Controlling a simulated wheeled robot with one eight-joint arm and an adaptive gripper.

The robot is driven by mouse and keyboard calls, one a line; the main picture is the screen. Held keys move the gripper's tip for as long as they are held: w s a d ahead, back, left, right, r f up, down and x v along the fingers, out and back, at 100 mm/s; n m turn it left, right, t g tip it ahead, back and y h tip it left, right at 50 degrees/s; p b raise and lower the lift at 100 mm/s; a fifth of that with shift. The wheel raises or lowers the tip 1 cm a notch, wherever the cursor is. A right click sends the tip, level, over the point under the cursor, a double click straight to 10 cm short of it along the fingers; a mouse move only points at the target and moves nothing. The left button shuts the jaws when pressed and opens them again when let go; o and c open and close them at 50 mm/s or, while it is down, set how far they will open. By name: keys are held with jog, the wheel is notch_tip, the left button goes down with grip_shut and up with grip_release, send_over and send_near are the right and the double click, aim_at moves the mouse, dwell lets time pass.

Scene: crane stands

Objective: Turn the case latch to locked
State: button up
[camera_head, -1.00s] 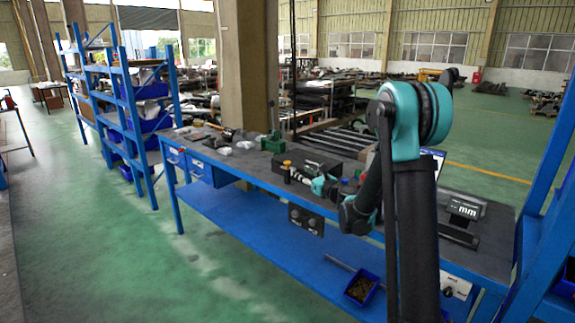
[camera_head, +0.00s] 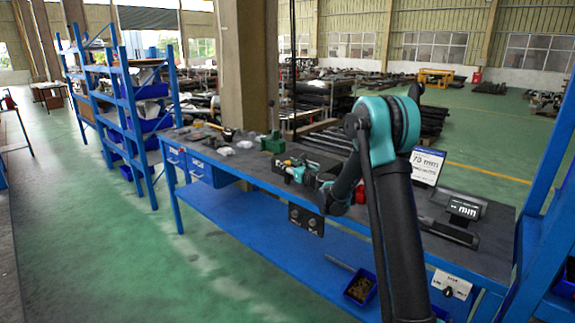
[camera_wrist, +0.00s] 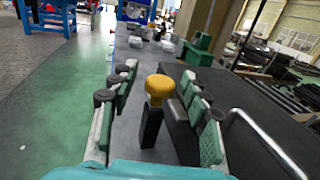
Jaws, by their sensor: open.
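A yellow knob (camera_wrist: 158,88) on a flat black lever (camera_wrist: 150,127) shows in the wrist view, right beside a dark case (camera_wrist: 245,125) with a metal handle. It looks like the case latch; no lock marking is readable. My gripper (camera_wrist: 157,98) is open, with one finger pair left of the knob and the other on its right, by the case. I cannot tell whether a pad touches it. In the head view my gripper (camera_head: 287,169) is at the front of the case (camera_head: 318,161); the knob is hidden there.
A green vise-like block (camera_head: 272,143) stands beyond the case on the workbench (camera_head: 245,160). A 70 mm sign (camera_head: 427,166) and a display (camera_head: 464,209) stand to the right. A control panel (camera_head: 307,219) and a switch plate (camera_head: 451,285) are on the bench front.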

grip_shut()
jog(key=shift+m+t+h, duration=0.3)
jog(key=shift+h, duration=0.1)
jog(key=m+t+h, duration=0.2)
jog(key=m+h, duration=0.1)
jog(key=h, duration=0.1)
jog(key=shift+s+a+h, duration=0.1)
jog(key=shift+a+h, duration=0.05)
jog(key=shift+h, duration=0.25)
jog(key=m+h, duration=0.3)
jog(key=h, duration=0.1)
jog(key=m+t+h, duration=0.1)
jog(key=m+h, duration=0.1)
jog(key=h, duration=0.2)
jog(key=shift+m, duration=0.4)
jog(key=m+g+h, duration=0.1)
jog(key=m+h, duration=0.1)
jog(key=h, duration=0.1)
jog(key=m+g+h, duration=0.1)
jog(key=m+h, duration=0.1)
jog(key=h, duration=0.2)
jog(key=shift+m, duration=0.3)
jog(key=shift+m+g+h, duration=1.9)
jog(key=shift+g+h, duration=0.1)
jog(key=shift+h, duration=0.3)
